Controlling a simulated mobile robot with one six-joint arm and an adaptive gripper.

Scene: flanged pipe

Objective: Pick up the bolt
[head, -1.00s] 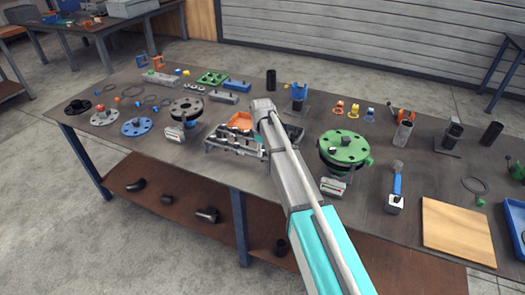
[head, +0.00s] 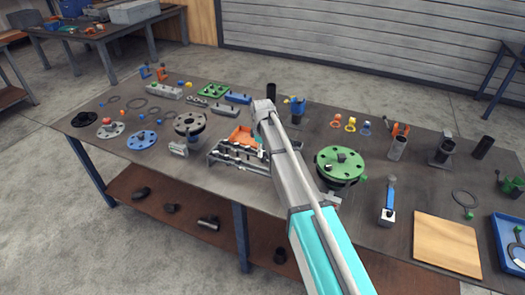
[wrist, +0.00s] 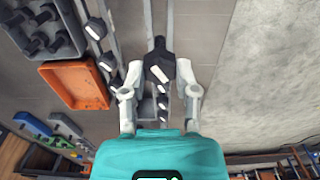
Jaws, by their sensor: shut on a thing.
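A dark bolt (wrist: 160,52) with a pale lit face sits between the fingers of my gripper (wrist: 160,72) in the wrist view. The fingers are closed against its sides. Several similar bolts (wrist: 96,29) rest along rails to the left, and others show below the held one. In the head view the bolt rack (head: 236,158) stands on the workbench just left of my arm. My gripper and the held bolt are hidden there behind the arm.
An orange tray (head: 244,138) lies behind the rack; it also shows in the wrist view (wrist: 73,84). A green flange (head: 340,160) stands right of my arm, a dark flange (head: 189,124) to the left. A wooden board (head: 447,243) lies at the front right.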

